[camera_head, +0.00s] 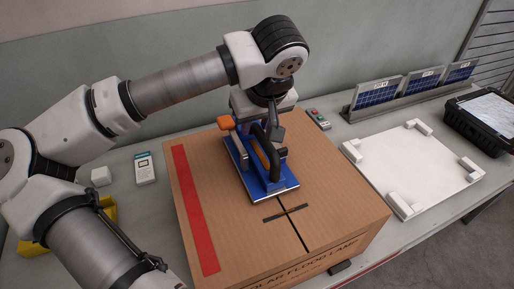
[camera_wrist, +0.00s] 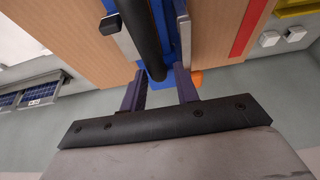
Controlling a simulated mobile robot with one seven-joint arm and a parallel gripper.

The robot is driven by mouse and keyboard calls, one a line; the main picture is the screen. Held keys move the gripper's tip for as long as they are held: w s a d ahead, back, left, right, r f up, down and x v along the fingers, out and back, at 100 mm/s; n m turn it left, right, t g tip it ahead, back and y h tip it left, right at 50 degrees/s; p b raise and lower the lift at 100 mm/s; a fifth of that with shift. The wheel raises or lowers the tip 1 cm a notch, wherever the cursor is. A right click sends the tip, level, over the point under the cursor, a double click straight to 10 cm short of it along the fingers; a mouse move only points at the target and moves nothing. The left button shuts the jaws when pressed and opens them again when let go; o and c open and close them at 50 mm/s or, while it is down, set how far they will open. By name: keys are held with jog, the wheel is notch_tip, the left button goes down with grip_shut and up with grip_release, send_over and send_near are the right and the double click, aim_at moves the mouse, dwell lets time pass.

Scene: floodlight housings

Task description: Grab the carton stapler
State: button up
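The carton stapler (camera_head: 282,186) stands on top of a closed cardboard carton (camera_head: 215,190). It has a blue base, a black curved handle and orange parts. My gripper (camera_head: 266,133) is down at the stapler from above, and my wrist hides part of it in the head view. In the wrist view the two fingers of my gripper (camera_wrist: 153,35) are apart, with the black handle (camera_wrist: 143,25) running between them. A gap shows between the handle and the right finger, so the fingers do not appear closed on it. Blue parts of the stapler lie beyond.
A white fixture plate with corner blocks (camera_head: 408,172) lies right of the carton. Small solar panels (camera_head: 376,93) stand in a rack behind it, with a black case (camera_head: 487,116) at far right. A handheld meter (camera_head: 145,168) and a white block (camera_head: 101,176) lie left.

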aim_at(258, 146)
jog(key=shift+d+p+x, duration=0.1)
jog(key=shift+p+x, duration=0.3)
jog(key=shift+x, duration=0.7)
jog(key=shift+d+p+x, duration=0.15)
jog(key=shift+p+x, duration=0.2)
jog(key=shift+x, duration=0.7)
jog(key=shift+s+f, duration=0.1)
jog(key=shift+s, duration=0.05)
jog(key=shift+c, duration=0.3)
grip_shut()
